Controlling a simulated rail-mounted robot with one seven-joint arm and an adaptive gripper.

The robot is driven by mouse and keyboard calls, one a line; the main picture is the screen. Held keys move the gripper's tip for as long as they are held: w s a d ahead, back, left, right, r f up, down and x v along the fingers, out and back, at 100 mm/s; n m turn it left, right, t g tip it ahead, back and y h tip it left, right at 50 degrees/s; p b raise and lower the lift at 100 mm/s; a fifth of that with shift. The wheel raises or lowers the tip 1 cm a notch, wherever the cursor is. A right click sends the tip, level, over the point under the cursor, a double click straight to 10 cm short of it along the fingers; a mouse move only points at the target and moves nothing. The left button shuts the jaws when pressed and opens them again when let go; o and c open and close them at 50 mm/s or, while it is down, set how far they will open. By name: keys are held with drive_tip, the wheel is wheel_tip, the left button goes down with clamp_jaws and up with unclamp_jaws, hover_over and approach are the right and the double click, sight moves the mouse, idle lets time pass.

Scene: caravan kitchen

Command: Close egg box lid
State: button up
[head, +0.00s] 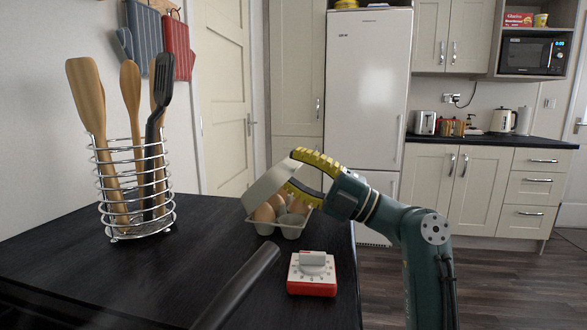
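The grey egg box (291,231) stands on the dark tabletop near its right edge, with several brown eggs (265,213) in it. Its lid (268,186) is raised and tilted over the left and back of the box. My gripper (289,171) comes in from the right with its two yellow fingers spread. The upper finger reaches the lid's upper edge, and the lower finger is in front of the lid's inner side, above the eggs. I cannot tell whether the fingers touch the lid. Part of the lid and some eggs are hidden behind the fingers.
A red and white kitchen timer (312,274) sits in front of the egg box. A dark handle-like bar (238,288) lies to its left. A wire utensil holder (138,226) with wooden spoons stands at left. The tabletop between is clear.

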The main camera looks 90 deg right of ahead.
drive_tip(key=v, duration=1.2)
drive_tip(key=shift+r, duration=0.1)
drive_tip(key=shift+c, duration=0.2)
